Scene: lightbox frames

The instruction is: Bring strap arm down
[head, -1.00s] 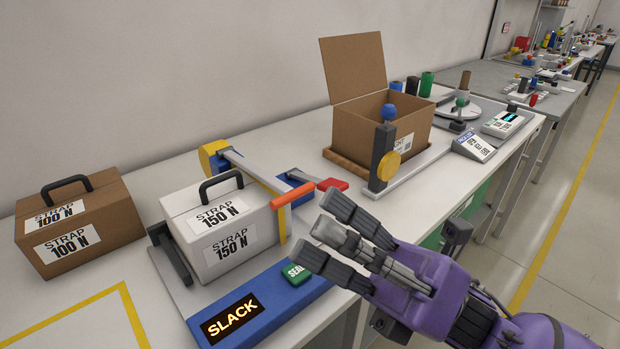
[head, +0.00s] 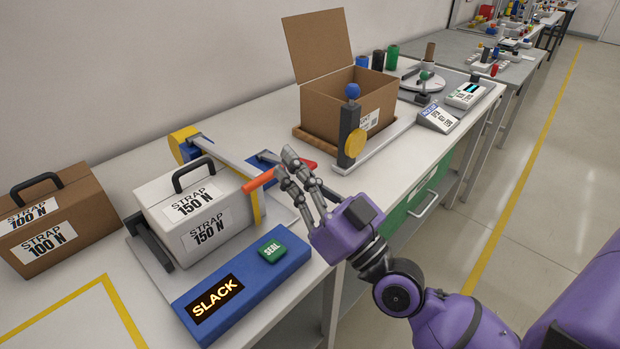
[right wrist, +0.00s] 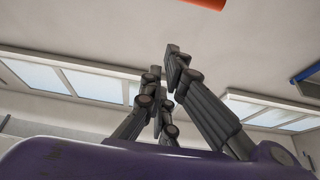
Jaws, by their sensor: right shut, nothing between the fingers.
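The strap arm (head: 225,157) is a grey bar running from a yellow hub (head: 183,143) behind the white case to an orange crosswise handle (head: 259,181). A yellow strap (head: 256,208) hangs down beside the case's right side. The white case (head: 183,214), marked STRAP 150 N, sits on the strapping station. My right gripper (head: 284,163) is shut and empty, its fingertips close to the handle's right end; I cannot tell if they touch. In the right wrist view the fingers (right wrist: 163,62) point up, with the orange handle (right wrist: 207,3) beyond them, apart. My left gripper is out of view.
A blue console (head: 241,292) in front shows SLACK, with a green SEAL button (head: 272,250). A brown STRAP 100 N case (head: 45,222) stands left. An open carton (head: 336,110) and a dark post with a blue knob (head: 351,130) stand right. Yellow tape marks bare bench at front left.

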